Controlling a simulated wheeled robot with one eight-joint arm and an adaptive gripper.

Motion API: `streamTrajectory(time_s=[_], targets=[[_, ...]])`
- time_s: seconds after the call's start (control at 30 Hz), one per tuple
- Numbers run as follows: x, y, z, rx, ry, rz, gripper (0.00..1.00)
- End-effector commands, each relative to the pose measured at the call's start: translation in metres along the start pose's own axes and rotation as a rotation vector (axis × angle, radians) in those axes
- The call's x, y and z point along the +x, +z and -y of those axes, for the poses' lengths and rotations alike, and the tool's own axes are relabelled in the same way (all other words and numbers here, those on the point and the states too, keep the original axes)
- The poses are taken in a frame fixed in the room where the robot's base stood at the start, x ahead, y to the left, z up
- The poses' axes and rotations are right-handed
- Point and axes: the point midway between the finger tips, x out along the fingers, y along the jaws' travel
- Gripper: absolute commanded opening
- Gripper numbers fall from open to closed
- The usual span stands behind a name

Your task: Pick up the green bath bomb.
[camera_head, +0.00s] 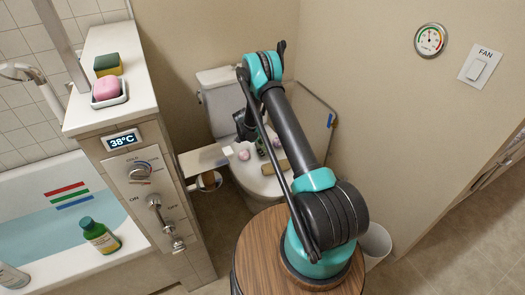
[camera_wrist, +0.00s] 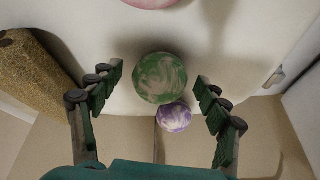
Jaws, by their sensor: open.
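The green bath bomb (camera_wrist: 160,78) is a green and white marbled ball on the white toilet lid (camera_wrist: 240,30). In the wrist view it lies between the fingertips of my open gripper (camera_wrist: 159,80), with a visible gap on each side. A smaller purple marbled ball (camera_wrist: 173,117) sits right beside it, towards the palm side of the picture. In the head view my arm reaches over the toilet (camera_head: 217,85), and the arm and gripper partly hide what lies on the lid.
A ledge with a sponge (camera_head: 108,65) and pink soap (camera_head: 107,88) stands left. A bin (camera_head: 375,243) stands right by the wall.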

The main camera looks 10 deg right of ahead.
Motion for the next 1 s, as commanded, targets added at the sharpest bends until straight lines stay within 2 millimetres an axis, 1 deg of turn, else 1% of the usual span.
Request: streamTrajectory(time_s=[0.07,0.17,0.53,0.83,1.0], targets=[[0.0,0.0,0.0,0.0,0.0,0.0,0.76],[0.0,0.0,0.0,0.0,0.0,0.0,0.65],[-0.001,0.0,0.0,0.0,0.0,0.0,0.19],[-0.002,-0.001,0.0,0.0,0.0,0.0,0.18],[-0.012,-0.005,0.001,0.0,0.0,0.0,0.18]])
